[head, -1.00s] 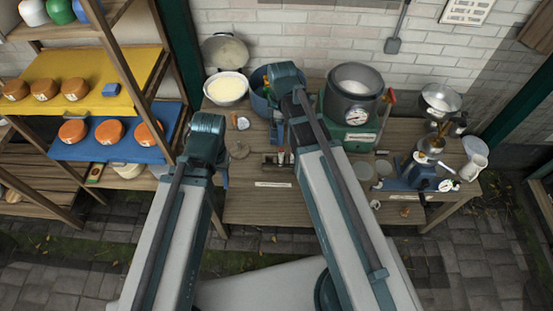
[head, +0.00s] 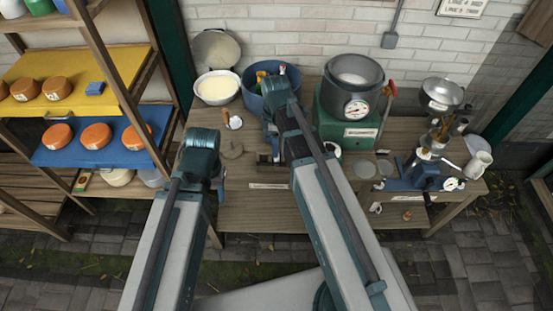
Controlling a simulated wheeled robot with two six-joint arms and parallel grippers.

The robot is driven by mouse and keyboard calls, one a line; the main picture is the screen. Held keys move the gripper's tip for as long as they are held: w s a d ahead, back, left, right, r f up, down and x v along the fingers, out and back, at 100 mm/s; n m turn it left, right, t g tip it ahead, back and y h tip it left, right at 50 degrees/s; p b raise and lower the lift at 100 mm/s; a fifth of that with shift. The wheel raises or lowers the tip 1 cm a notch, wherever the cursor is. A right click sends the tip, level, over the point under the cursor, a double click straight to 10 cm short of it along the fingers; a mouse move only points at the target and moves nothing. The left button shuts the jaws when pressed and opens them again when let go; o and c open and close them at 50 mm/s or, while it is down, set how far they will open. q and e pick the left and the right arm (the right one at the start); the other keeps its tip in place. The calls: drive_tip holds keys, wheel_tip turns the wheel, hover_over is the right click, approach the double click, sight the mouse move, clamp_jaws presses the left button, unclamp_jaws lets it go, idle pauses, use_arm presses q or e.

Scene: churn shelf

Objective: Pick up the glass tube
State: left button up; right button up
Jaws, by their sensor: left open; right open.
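I cannot make out a glass tube for certain. A small rack (head: 264,159) on the wooden table shows only in part behind my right arm, and what it holds is hidden. My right gripper (head: 273,148) is open over the table close to this rack, largely hidden by my own arm. My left gripper (head: 221,187) is open near the table's left front edge, mostly hidden behind my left arm. I see nothing held in either gripper.
A shelf with orange cheeses (head: 95,137) stands left. The table's front middle is clear.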

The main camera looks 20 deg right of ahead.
drive_tip(key=shift+w+d+f+b, duration=0.15)
drive_tip(key=shift+f+b, duration=1.2)
drive_tip(key=shift+w+d+f+b, duration=0.1)
drive_tip(key=shift+w+f+b, duration=0.05)
drive_tip(key=shift+f+b, duration=1.15)
drive_tip(key=shift+r, duration=0.1)
clamp_jaws()
